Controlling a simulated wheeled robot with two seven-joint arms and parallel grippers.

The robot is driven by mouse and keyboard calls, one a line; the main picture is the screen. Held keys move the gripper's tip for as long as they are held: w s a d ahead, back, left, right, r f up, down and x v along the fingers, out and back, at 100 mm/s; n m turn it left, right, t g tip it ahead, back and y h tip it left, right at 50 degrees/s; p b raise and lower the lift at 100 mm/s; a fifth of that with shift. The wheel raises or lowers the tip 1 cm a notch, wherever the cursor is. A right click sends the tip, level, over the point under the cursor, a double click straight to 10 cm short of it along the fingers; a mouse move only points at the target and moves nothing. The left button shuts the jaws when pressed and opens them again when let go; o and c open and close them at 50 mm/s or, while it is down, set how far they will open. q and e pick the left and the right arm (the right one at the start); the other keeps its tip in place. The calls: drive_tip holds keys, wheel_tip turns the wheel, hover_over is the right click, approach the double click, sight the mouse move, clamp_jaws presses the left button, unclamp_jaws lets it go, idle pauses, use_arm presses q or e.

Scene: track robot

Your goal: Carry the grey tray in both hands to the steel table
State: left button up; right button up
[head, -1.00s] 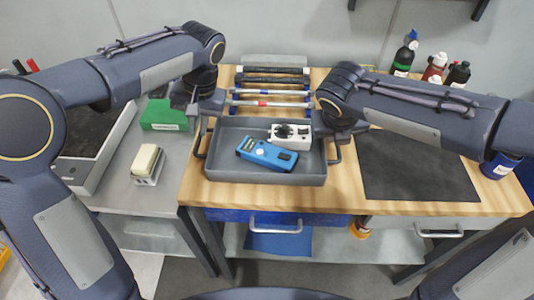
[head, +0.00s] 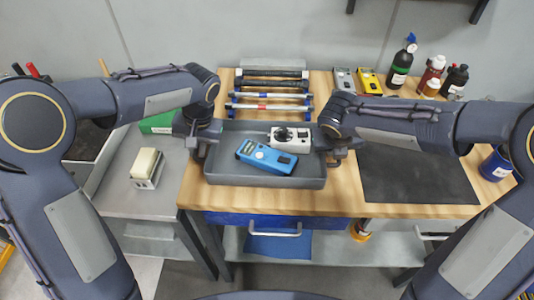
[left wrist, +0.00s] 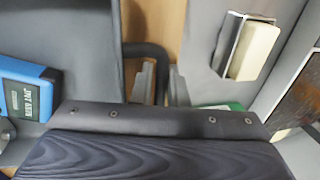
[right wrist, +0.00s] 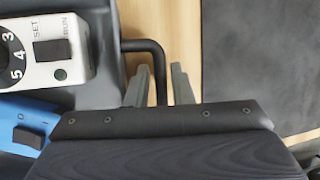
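The grey tray (head: 225,172) sits on the wooden bench top and holds a blue meter (head: 265,157) and a white dial device (head: 290,139). My left gripper (head: 197,152) is at its left handle. In the left wrist view the open fingers stand either side of the left handle bar (left wrist: 150,50). My right gripper (head: 338,158) is at the right side. In the right wrist view its fingers are apart, with the right handle bar (right wrist: 160,75) between them. A grey table (head: 170,200), apparently the steel one, adjoins the bench at the left.
The grey table bears a cream block on a metal holder (head: 147,168), a green box (head: 158,123) and a dark-bottomed bin (head: 92,178). Rods (head: 270,96) lie behind the tray. A black mat (head: 415,178) and bottles (head: 402,65) are at the right.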

use_arm(q)
clamp_jaws()
use_arm(e)
clamp_jaws()
use_arm(q)
drive_tip(key=shift+r, duration=0.15)
use_arm(e)
drive_tip(key=shift+r, duration=0.15)
